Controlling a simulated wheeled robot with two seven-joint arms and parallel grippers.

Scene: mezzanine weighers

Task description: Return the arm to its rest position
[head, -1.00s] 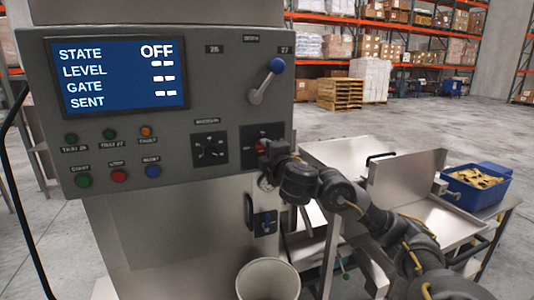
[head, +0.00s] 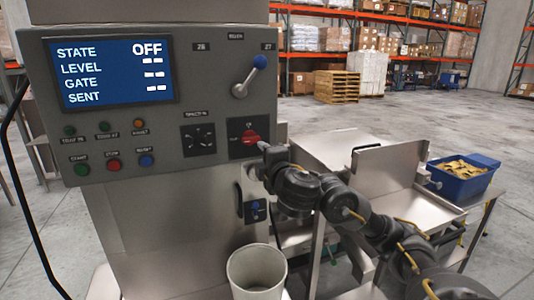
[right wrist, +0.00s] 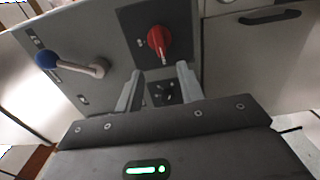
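My right gripper (head: 263,162) is in front of the control panel's lower right corner, just below and right of the red rotary knob (head: 250,137). In the right wrist view its two fingers (right wrist: 160,85) stand apart with nothing between them. The red knob (right wrist: 158,42) shows beyond the fingertips, clear of them. My right arm comes in from the lower right. My left gripper is not in view.
The grey panel (head: 120,135) has a screen (head: 112,73) reading STATE OFF, buttons, a black dial (head: 198,140) and a blue-tipped lever (head: 249,76). A pale bin (head: 257,272) stands below. A steel bench and blue crate (head: 462,182) are at right.

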